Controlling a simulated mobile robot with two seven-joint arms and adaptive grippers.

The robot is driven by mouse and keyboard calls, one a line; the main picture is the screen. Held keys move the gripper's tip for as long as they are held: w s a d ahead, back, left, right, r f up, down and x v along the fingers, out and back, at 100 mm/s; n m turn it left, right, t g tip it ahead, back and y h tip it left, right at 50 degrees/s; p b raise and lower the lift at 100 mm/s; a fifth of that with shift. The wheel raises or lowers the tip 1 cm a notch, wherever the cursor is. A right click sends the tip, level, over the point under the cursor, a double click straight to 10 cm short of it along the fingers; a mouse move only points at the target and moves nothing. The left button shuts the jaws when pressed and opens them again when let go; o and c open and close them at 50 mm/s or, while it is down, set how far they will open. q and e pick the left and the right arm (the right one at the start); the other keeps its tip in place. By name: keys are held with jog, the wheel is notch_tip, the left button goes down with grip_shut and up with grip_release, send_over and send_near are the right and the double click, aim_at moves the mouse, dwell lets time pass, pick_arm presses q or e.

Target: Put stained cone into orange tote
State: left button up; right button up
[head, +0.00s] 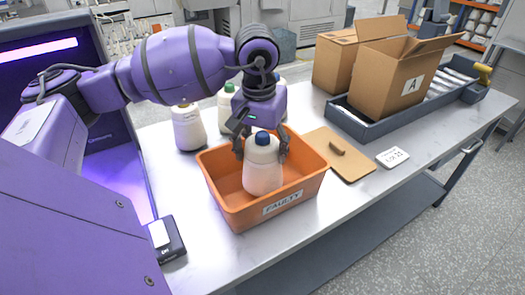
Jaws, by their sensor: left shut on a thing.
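My left gripper (262,150) reaches down over the orange tote (231,209), which has a label reading FAULTY on its front. The gripper is shut on a cream cone with a blue top (262,172), with a finger on each side. The cone is upright and within the tote's outline; I cannot tell whether its base touches the tote floor. No stain shows clearly on its visible side. My right gripper is not in view.
A wooden clipboard (350,166) with a small brown object and a white card (392,157) lie right of the tote. An open cardboard box marked A (385,85) stands in a grey tray (390,133). A dark device (166,240) lies front left.

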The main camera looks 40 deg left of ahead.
pick_arm(q)
jog(key=shift+f, duration=0.5)
jog(key=shift+f, duration=0.2)
jog(key=o, duration=2)
jog(key=r, duration=0.4)
jog(key=s+r, duration=0.1)
jog(key=r, duration=0.7)
jog(key=shift+s+d+r, duration=0.15)
jog(key=shift+s+d, duration=0.05)
